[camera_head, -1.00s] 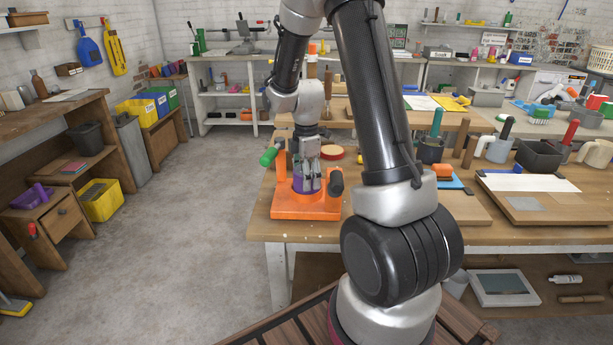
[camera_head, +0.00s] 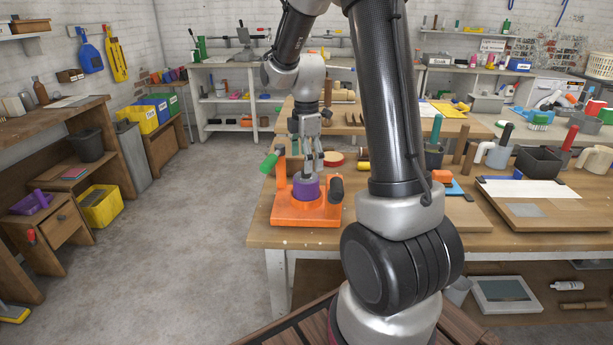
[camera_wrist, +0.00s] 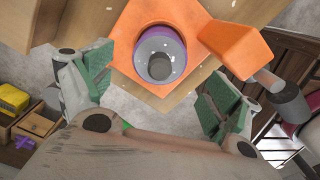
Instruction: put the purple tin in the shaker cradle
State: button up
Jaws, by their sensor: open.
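The purple tin (camera_head: 306,188) stands in the orange shaker cradle (camera_head: 292,214) at the near left corner of the wooden workbench. In the wrist view the tin (camera_wrist: 160,55) looks upright, with a grey top, and sits within the orange cradle (camera_wrist: 205,22). My gripper (camera_head: 311,160) is above the tin, clear of it. Its green-padded fingers (camera_wrist: 150,92) are spread wide and hold nothing. The tin's lower part is hidden inside the cradle.
A black bin (camera_head: 538,163), a wooden board (camera_head: 530,200) and a blue item (camera_head: 461,190) are farther right on the bench. Open floor (camera_head: 200,220) lies to the left.

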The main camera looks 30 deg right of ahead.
notch_tip(320, 180, up, 4)
jog(key=shift+f, duration=0.1)
jog(key=s+a+r+m+t, duration=0.25)
jog(key=s+r+m, duration=0.45)
jog(key=s+r, duration=0.4)
jog(key=s+a+m+t, duration=0.1)
jog(key=s+a+m, duration=0.1)
jog(key=s+m, duration=0.6)
jog(key=s, duration=0.4)
jog(key=shift+s+a+f+m+t, duration=0.15)
jog(key=shift+s+a+m+t, duration=0.15)
jog(key=shift+s+m+t, duration=0.1)
jog(key=shift+c, duration=0.2)
